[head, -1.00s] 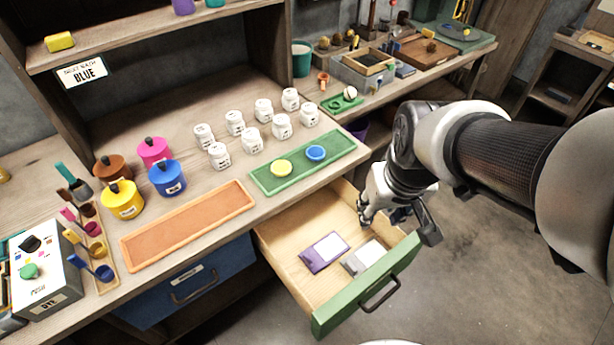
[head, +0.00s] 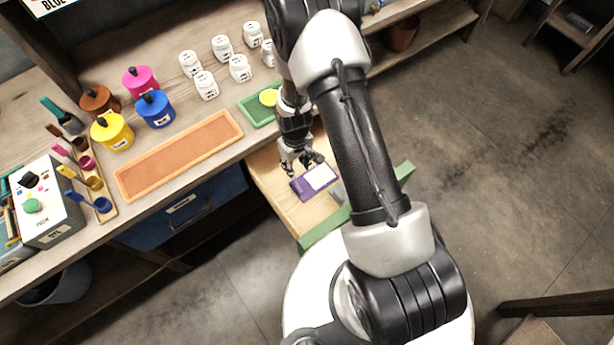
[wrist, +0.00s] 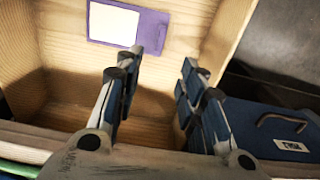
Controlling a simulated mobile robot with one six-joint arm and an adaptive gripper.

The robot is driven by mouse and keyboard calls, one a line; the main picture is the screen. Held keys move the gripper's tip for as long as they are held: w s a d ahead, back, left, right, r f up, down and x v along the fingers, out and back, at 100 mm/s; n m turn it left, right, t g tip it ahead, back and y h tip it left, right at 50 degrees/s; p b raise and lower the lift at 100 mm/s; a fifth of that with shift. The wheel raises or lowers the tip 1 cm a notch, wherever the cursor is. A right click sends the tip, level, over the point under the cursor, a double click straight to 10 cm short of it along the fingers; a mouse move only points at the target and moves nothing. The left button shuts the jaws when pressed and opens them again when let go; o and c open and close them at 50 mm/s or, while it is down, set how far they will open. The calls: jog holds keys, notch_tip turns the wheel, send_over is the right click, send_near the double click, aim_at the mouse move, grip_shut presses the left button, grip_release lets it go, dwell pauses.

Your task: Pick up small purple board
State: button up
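The small purple board (head: 297,189), with a white panel on its face, lies flat in the open green-fronted drawer (head: 268,177). In the wrist view the purple board (wrist: 152,32) is at the top, beyond my fingertips. My gripper (head: 303,162) is over the drawer, close to the board's far edge in the head view. In the wrist view my gripper (wrist: 152,80) has its two fingers spread wide with nothing between them. Whether a finger touches the board cannot be told.
On the worktop are an orange tray (head: 180,155), a green tray (head: 258,112), paint pots and white jars. A closed blue drawer (head: 190,210) is to the left.

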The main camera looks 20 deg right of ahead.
jog(key=b, duration=0.4)
send_near(297, 187)
jog(key=f, duration=0.5)
jog(key=shift+s+d+f, duration=0.15)
jog(key=shift+s, duration=0.05)
notch_tip(297, 187, down, 5)
jog(key=shift+w+f+b, duration=0.1)
jog(key=shift+w+b, duration=0.05)
jog(key=shift+b, duration=0.85)
jog(key=shift+c, duration=0.2)
grip_shut()
